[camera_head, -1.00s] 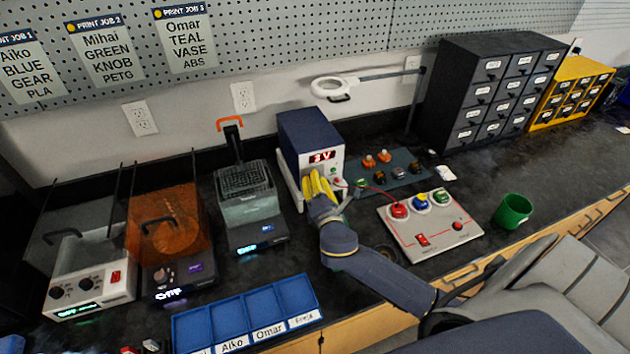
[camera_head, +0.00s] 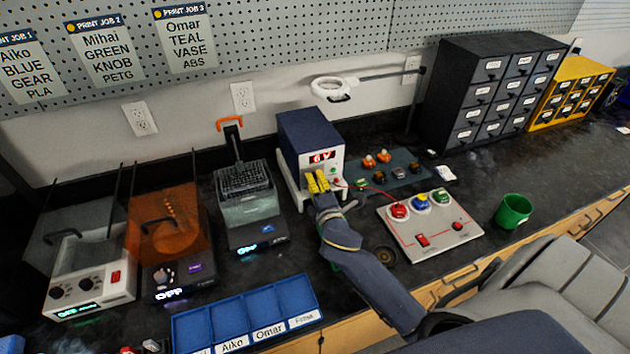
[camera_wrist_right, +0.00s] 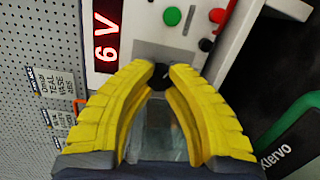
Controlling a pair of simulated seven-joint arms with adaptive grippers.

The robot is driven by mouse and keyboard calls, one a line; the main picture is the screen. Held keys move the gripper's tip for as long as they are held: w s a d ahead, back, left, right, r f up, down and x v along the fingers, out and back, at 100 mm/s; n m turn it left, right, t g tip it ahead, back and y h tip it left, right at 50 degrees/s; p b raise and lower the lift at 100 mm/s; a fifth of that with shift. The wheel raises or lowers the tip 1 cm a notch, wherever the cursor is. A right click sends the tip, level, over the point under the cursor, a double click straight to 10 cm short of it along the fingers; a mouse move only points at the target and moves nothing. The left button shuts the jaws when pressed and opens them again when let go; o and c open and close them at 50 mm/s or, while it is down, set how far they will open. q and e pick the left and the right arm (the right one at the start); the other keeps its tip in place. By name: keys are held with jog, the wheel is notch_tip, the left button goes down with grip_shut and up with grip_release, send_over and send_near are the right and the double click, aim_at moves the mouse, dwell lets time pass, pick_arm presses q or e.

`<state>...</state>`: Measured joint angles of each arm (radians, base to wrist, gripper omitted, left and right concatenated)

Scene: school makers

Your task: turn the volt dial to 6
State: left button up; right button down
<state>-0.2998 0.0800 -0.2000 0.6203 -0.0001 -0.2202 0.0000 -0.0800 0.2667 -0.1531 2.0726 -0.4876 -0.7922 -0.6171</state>
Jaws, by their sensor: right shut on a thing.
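The power supply (camera_head: 305,138) is a dark blue box with a pale front, standing at the back of the bench. Its red display (camera_head: 322,156) reads 6 V, and the same display (camera_wrist_right: 106,35) reads 6 V in the right wrist view. The dark volt dial (camera_wrist_right: 160,76) sits on the front panel, partly hidden by my fingers. My right gripper (camera_head: 317,182) has yellow fingers at the panel; in the right wrist view the gripper (camera_wrist_right: 161,72) is shut on the dial. My left gripper is not in view.
A board with red, blue and green buttons (camera_head: 430,228) lies right of my arm, near a green cup (camera_head: 513,211). A blue tray (camera_head: 246,318) is in front.

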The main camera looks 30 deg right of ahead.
jog(key=shift+m, duration=0.3)
jog(key=c, duration=1.1)
grip_release()
jog(key=shift+s, duration=0.1)
jog(key=v, duration=1.2)
jog(key=shift+r, duration=0.1)
